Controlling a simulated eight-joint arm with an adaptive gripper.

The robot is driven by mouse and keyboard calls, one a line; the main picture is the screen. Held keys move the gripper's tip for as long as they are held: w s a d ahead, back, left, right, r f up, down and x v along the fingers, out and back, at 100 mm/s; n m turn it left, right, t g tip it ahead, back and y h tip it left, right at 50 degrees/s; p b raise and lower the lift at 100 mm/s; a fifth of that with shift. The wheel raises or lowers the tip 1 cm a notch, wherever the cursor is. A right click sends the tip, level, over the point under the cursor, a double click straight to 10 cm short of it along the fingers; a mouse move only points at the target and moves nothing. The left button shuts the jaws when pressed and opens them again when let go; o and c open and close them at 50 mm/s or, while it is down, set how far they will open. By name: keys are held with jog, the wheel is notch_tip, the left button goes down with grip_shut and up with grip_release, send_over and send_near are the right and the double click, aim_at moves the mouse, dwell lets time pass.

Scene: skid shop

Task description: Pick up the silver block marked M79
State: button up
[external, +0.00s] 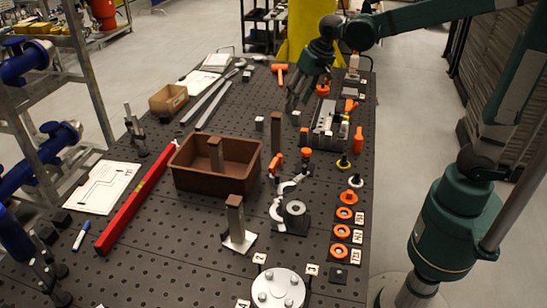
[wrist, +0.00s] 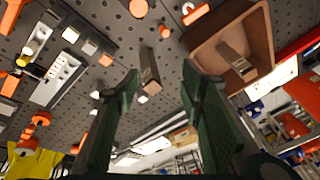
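No M79 mark is legible on any block in either view. Upright grey-brown blocks show in the external view: one stands on the table (external: 277,133), one is in the brown bin (external: 215,152), and one is on a white plate (external: 235,216). In the wrist view a block (wrist: 149,70) appears between my fingers but beyond them, and another (wrist: 236,62) is in the bin (wrist: 262,35). My gripper (external: 298,100) is above the back of the table. In the wrist view my gripper (wrist: 160,75) is open, with nothing between its fingers.
The brown bin (external: 207,185) stands at mid-table. A red bar (external: 136,200) lies to its left. A grey fixture (external: 328,117) with small parts and orange rings (external: 341,233) are on the right. A round flange (external: 278,289) is at the front. Bare perforated table lies between items.

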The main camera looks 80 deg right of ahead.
jog(key=w+d+f+m+g+p, duration=0.1)
jog(key=w+d+f+m, duration=0.2)
jog(key=w+d, duration=0.4)
jog(key=m+g+p, duration=0.3)
jog(key=m, duration=0.4)
send_over(259, 119)
jog(key=shift+y, duration=0.3)
notch_tip(259, 119, down, 17)
jog(key=shift+f, duration=0.1)
jog(key=shift+w+d+f, duration=0.1)
jog(key=shift+d+f, duration=0.1)
jog(key=shift+f, duration=0.1)
jog(key=shift+f, duration=1.3)
jog(key=shift+f, duration=2.6)
